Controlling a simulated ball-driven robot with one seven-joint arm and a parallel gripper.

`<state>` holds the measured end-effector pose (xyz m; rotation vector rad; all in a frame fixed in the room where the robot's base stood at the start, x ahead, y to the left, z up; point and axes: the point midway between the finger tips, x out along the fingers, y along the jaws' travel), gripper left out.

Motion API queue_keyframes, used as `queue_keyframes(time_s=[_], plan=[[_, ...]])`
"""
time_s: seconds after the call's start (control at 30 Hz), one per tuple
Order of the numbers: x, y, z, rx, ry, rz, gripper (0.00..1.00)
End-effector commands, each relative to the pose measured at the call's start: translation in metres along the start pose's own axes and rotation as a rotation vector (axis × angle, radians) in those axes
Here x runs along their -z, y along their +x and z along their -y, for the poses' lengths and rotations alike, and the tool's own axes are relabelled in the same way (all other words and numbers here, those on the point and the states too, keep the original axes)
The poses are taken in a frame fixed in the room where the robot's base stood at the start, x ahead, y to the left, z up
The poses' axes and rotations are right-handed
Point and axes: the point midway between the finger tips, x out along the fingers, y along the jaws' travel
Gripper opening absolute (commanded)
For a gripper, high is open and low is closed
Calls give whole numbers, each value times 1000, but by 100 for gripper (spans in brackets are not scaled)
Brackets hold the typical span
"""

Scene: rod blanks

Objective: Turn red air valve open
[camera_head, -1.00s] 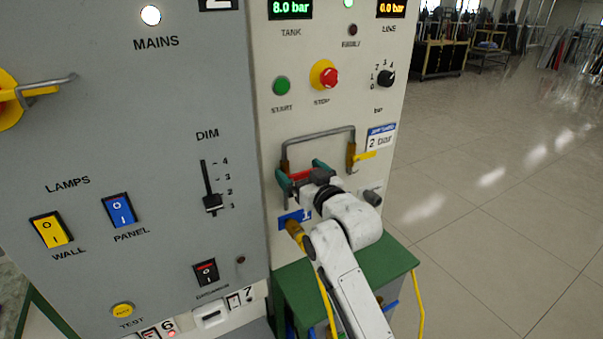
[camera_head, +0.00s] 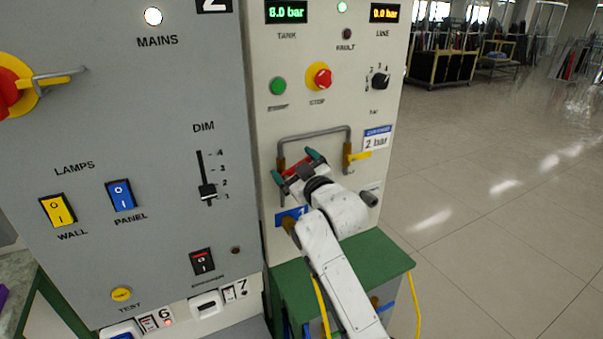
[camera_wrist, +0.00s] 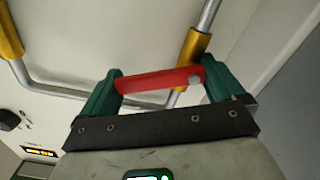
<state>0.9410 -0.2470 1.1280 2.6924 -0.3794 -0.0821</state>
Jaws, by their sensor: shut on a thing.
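The red air valve lever (camera_head: 298,168) sits on the left leg of a grey pipe loop (camera_head: 318,131) on the pale panel. It slants up to the right in the head view. My gripper (camera_head: 295,166) is shut on it, with green fingers at its two ends. In the wrist view the red lever (camera_wrist: 158,80) spans between the fingers of my gripper (camera_wrist: 163,82), beside a brass fitting (camera_wrist: 193,46) on the pipe. My wrist hides part of the valve in the head view. The line display (camera_head: 384,13) reads 0.0 bar, and the tank display (camera_head: 286,11) 8.0 bar.
A yellow lever (camera_head: 361,156) is on the right leg of the pipe, close to my gripper. A grey knob (camera_head: 369,198) sticks out right of my wrist. A green stand (camera_head: 372,257) is below. The red stop button (camera_head: 322,78) is above. Open floor lies right.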

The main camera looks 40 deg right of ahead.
Motion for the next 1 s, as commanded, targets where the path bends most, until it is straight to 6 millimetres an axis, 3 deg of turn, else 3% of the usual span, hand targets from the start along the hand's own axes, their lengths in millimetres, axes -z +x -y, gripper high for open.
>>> queue_keyframes(time_s=[1.0], plan=[[24, 0, 18, 2, -935, 0, 41]])
